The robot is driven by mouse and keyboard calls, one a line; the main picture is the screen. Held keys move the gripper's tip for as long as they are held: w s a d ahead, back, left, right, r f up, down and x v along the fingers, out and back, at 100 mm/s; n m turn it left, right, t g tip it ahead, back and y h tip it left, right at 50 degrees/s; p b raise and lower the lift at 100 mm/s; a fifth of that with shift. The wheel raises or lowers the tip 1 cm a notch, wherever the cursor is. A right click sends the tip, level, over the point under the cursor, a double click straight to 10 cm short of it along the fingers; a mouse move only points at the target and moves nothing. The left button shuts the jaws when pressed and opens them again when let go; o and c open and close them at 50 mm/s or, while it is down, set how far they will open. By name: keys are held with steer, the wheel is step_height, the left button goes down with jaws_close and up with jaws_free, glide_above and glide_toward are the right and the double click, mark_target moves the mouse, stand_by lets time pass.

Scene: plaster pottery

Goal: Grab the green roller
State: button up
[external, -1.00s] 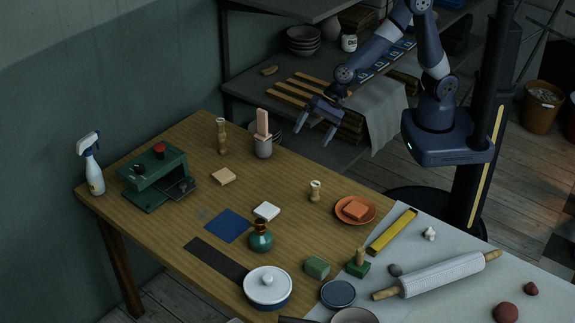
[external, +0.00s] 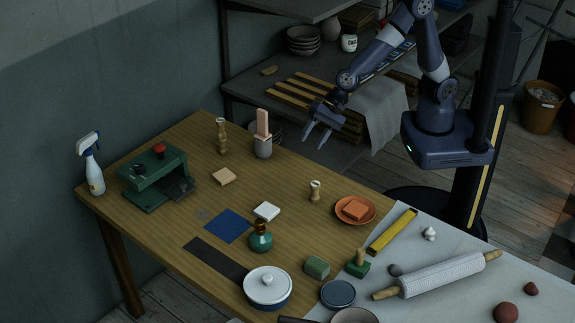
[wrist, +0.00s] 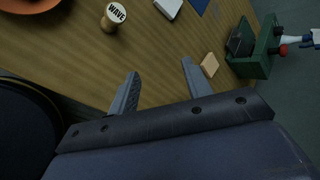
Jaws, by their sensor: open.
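No plain green roller stands out. A small green piece with an upright wooden handle (external: 358,264) stands at the table's front, near the pale cloth; I cannot tell if it is the roller. A rolling pin (external: 440,275) with a pale, textured barrel and wooden handles lies on the cloth. My gripper (external: 315,141) is open and empty, in the air by the table's back edge, well away from both. In the wrist view its two fingers (wrist: 160,68) are apart with only wooden table beyond them. Neither the handled piece nor the rolling pin shows there.
A green press (external: 155,178) and spray bottle (external: 91,165) stand at the left. A wooden stamp (external: 315,190), an orange saucer (external: 371,218), a green block (external: 317,267), a teal bottle (external: 260,240) and a lidded pot (external: 268,287) are spread about. The table's back middle is fairly clear.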

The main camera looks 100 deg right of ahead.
steer(key=s+a+f+m+t+y+b, duration=0.1)
steer(key=a+f+m+b, duration=0.15)
steer(key=a, duration=0.35)
steer(key=a+f+m+b, duration=0.1)
steer(key=a+f+b, duration=0.1)
steer(key=a+b, duration=0.3)
steer(key=m+t+y+b, duration=0.3)
steer(key=m+y+b, duration=0.2)
steer(key=m+b, duration=0.4)
glide_toward(363, 250)
steer(key=shift+w+d+f+n+b, duration=0.2)
steer(key=shift+d+f+n+b, duration=0.2)
steer(key=shift+f+n, duration=0.2)
steer(key=shift+a+r, duration=0.1)
steer(key=shift+a, duration=0.25)
steer(key=shift+p+x, duration=1.05)
steer(key=shift+x, duration=4.1)
steer(key=shift+c, duration=0.6)
jaws_close()
